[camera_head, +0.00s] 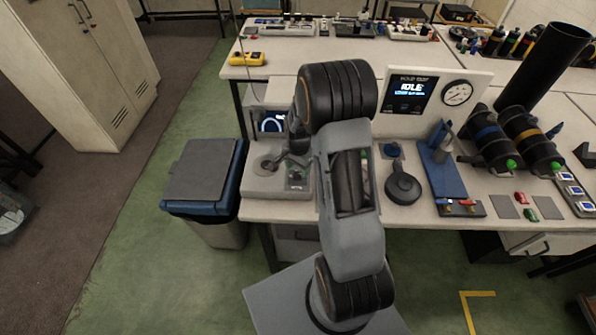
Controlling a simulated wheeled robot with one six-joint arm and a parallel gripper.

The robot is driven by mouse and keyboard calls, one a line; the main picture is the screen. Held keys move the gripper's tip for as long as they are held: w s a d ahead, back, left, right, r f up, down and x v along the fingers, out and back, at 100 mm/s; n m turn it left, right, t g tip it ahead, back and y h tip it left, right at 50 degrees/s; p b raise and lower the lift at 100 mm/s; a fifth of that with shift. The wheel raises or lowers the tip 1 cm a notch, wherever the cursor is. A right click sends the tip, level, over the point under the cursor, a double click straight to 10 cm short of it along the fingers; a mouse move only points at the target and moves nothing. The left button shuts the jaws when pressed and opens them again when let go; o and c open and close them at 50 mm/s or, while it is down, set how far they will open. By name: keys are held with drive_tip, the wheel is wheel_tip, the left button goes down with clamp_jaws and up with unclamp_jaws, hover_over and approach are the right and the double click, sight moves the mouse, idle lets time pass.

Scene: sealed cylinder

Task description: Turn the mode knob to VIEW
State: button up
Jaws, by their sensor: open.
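A low grey box (268,187) stands at the left front corner of the near bench, with a small dark control panel (296,178) on its right part. I cannot make out a mode knob or the word VIEW on it. My arm rises in the middle of the view and bends left over this box. My gripper (280,162) is small and dark, low over the box's top; it looks open, and I see nothing held. I cannot tell whether it touches anything.
A round gauge (457,92) sits right of the display. Dark cylinders (487,138), a blue stand (440,172) and a black round-based item (402,187) fill the bench to the right. A lidded bin (200,170) stands left of the bench. Green floor is clear at lower left.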

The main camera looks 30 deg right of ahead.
sight(298, 173)
drive_tip(key=shift+f, duration=1.6)
drive_tip(key=c, duration=0.9)
